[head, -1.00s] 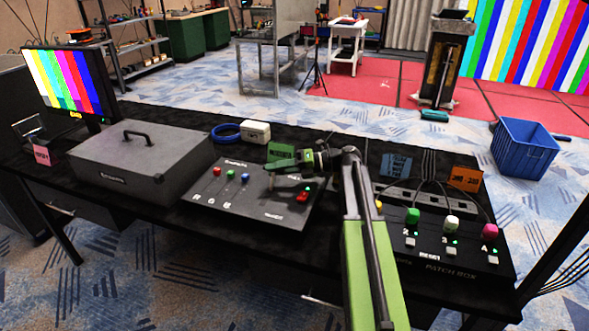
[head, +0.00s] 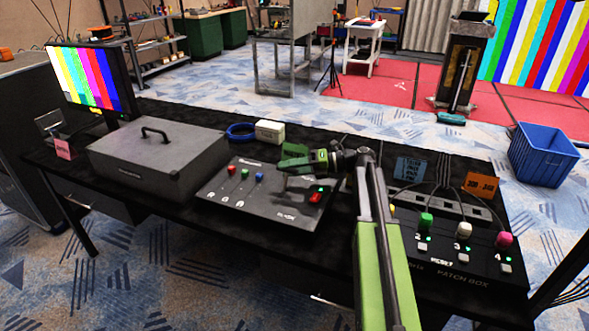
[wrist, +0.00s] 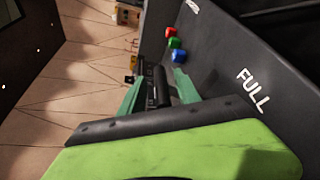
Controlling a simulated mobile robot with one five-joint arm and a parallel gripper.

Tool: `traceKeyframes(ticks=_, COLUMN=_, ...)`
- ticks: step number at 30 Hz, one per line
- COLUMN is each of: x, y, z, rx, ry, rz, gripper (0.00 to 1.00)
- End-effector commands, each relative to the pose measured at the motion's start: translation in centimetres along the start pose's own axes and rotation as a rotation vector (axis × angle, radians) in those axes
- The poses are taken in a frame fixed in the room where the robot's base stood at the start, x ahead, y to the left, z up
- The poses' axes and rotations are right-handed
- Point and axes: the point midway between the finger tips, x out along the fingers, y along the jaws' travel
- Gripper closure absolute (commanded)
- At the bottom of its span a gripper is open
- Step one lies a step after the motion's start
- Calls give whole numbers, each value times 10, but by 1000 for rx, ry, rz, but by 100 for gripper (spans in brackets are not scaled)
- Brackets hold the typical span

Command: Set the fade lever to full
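The fader panel (head: 262,208) is a dark sloped box on the black desk, with red, green and blue knobs and a red button (head: 315,198) beside a small green light. In the wrist view a white FULL label (wrist: 252,91) is on its face, right of my gripper. My gripper (head: 292,160) is over the panel's far right part. In the wrist view its two green fingers (wrist: 159,80) stand apart, with a black bar-like handle (wrist: 159,88), likely the fade lever, between them. Contact with the fingers is unclear. The arm and gripper hide the lever in the head view.
A grey lidded case (head: 155,165) stands left of the panel. A patch box (head: 470,262) with coloured knobs and cables is at right. A white box (head: 269,131) and blue tape roll (head: 240,131) lie behind. A blue crate (head: 540,158) is on the floor.

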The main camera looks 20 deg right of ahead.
Motion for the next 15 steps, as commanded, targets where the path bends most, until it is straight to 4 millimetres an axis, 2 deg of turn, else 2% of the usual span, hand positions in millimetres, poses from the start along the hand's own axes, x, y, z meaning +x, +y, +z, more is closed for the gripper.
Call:
traceKeyframes(ticks=1, x=-3, y=14, z=7, rx=0, ry=0, rz=0, gripper=61)
traceKeyframes(ticks=5, x=-9, y=42, z=19, rx=1, ry=1, rz=0, gripper=61)
traceKeyframes(ticks=15, x=-96, y=77, z=10, rx=2, ry=-1, rz=-1, gripper=61)
